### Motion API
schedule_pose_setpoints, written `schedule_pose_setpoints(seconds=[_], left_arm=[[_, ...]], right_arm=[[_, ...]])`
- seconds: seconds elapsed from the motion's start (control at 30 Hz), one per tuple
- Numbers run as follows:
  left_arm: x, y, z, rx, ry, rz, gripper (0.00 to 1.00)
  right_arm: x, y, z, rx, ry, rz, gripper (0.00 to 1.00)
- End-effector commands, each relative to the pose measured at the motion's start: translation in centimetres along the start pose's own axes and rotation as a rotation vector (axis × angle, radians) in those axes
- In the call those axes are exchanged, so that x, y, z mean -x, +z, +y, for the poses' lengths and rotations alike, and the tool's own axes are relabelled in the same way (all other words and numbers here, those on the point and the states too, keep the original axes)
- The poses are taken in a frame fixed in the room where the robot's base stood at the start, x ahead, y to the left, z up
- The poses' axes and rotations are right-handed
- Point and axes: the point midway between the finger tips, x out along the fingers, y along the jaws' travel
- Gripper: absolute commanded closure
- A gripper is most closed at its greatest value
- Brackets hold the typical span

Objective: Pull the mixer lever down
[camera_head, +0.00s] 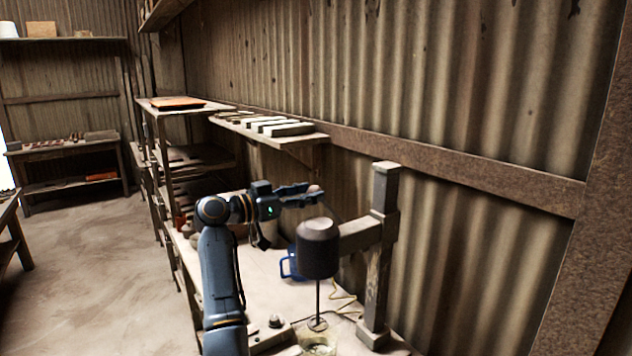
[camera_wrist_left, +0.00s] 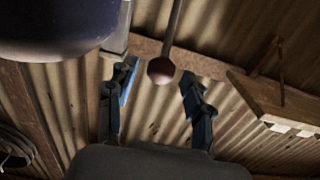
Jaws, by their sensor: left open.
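The mixer has a dark, rounded motor head (camera_head: 318,248) on a post, with a thin shaft reaching down into a container (camera_head: 318,343). Its lever ends in a round reddish knob (camera_head: 315,190), just above the motor head. My left gripper (camera_head: 300,194) is open at the knob, reaching in from the left. In the left wrist view, the knob (camera_wrist_left: 161,71) shows in the gap between the two open fingers (camera_wrist_left: 157,88), with the lever rod (camera_wrist_left: 173,25) running up from it. I cannot tell whether knob and fingers touch. My right gripper is not in view.
The mixer's upright post (camera_head: 378,270) stands right of the motor head, near the corrugated wall. A blue jug (camera_head: 290,264) stands on the bench behind the mixer. A wall shelf (camera_head: 310,141) with several tiles is farther back. Open floor (camera_head: 90,270) lies left.

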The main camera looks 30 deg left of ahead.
Motion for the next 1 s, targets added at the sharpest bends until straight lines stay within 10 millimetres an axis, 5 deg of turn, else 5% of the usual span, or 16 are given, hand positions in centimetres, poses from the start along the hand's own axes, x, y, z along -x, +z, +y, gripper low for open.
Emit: schedule_pose_setpoints(seconds=[0.17,0.57,0.8,1.0], left_arm=[[-2.2,-0.2,0.0,0.001,0.000,0.001,0.49],[-2.9,0.1,0.0,-0.002,-0.001,-0.001,0.49],[-2.9,0.0,0.0,-0.001,-0.001,-0.001,0.98],[-2.9,0.1,0.0,-0.001,-0.001,0.000,1.00]], right_arm=[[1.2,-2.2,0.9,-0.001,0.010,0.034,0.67],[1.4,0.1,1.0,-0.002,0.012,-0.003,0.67],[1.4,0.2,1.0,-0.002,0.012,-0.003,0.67],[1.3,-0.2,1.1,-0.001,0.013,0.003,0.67]])
